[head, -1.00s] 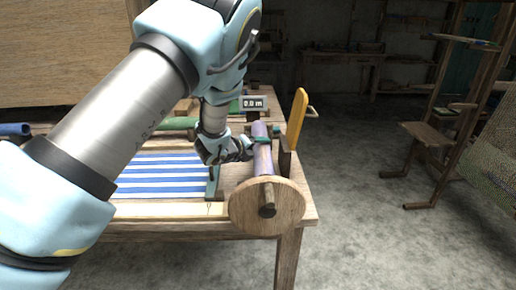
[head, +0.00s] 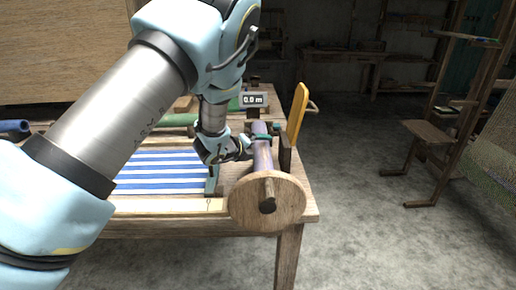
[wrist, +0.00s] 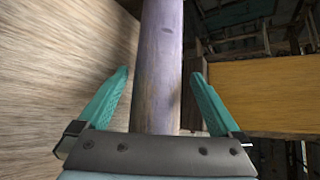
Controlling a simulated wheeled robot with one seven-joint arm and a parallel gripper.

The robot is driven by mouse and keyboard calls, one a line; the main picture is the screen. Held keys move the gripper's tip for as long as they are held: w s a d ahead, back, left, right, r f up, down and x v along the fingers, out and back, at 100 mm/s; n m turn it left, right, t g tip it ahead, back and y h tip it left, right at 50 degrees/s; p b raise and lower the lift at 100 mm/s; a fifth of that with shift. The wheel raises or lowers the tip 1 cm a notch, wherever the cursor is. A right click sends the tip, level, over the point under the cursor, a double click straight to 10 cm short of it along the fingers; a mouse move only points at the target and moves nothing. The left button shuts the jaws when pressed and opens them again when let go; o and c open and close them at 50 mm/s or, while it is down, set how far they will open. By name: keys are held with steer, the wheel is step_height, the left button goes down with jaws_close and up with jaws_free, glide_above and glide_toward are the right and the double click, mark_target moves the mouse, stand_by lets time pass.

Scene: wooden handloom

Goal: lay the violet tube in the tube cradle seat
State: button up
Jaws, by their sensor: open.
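The violet tube (head: 263,156) lies lengthwise near the right end of the table, behind a round wooden disc. It also shows in the wrist view (wrist: 159,65), running between the jaws. My gripper (head: 266,133) is over the tube with its teal fingers on either side. In the wrist view my gripper (wrist: 161,75) is open, with a gap between the tube and each finger. I cannot clearly pick out the tube cradle seat, or tell whether the tube rests in it. The disc and my gripper hide parts around the tube.
The wooden disc (head: 288,205) with a peg stands at the table's front right corner. A wooden upright (head: 286,155) and a yellow board (head: 298,115) stand right of the tube. Blue-striped cloth (head: 160,172) lies to the left. Open floor (head: 370,240) lies right of the table.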

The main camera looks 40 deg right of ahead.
steer(key=b+v, duration=0.2)
steer(key=v, duration=0.8)
steer(key=shift+a+b, duration=0.2)
steer(key=shift+b, duration=0.2)
steer(key=shift+r, duration=0.15)
